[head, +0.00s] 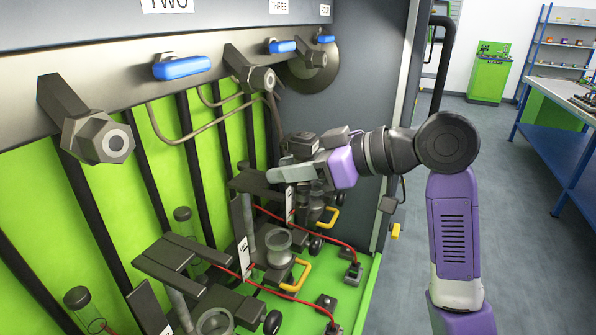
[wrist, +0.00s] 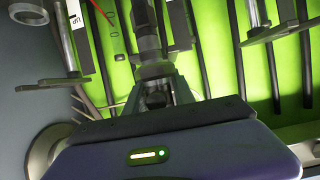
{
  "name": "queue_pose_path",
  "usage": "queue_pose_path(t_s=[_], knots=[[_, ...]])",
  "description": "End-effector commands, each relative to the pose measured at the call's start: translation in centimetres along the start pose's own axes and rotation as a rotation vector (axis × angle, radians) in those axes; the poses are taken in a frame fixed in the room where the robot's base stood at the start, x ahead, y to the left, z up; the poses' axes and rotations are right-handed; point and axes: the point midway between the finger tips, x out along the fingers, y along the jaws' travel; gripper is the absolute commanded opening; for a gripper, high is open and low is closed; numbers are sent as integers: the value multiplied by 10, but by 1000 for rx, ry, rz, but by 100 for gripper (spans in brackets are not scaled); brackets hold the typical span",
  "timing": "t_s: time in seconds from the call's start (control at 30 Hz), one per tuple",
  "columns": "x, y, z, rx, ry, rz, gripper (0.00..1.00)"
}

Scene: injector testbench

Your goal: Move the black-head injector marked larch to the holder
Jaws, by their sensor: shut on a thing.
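My gripper (head: 280,173) reaches in from the right over the farthest test station in the head view. In the wrist view my gripper (wrist: 157,94) is shut on a dark, black-headed injector (wrist: 148,45), whose body runs away from the jaws between the stands. No larch marking is readable. In the head view the injector is mostly hidden by my gripper and the station parts. I cannot tell which is the named holder.
Large hex-ended nozzles (head: 106,140) and blue handles (head: 181,67) hang from the beam above. Yellow handles (head: 302,273) and red cables (head: 285,292) lie along the green bench. A grey side wall (head: 365,90) stands close behind my gripper. Open floor lies right.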

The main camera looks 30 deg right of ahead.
Motion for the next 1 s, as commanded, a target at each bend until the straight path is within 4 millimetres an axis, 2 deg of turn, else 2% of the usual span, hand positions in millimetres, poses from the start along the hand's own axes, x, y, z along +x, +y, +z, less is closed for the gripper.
queue_pose_path(t_s=[0.7,1.0], knots=[[42,-1,-15,-2,2,-1,0],[51,0,-14,0,2,1,0]])
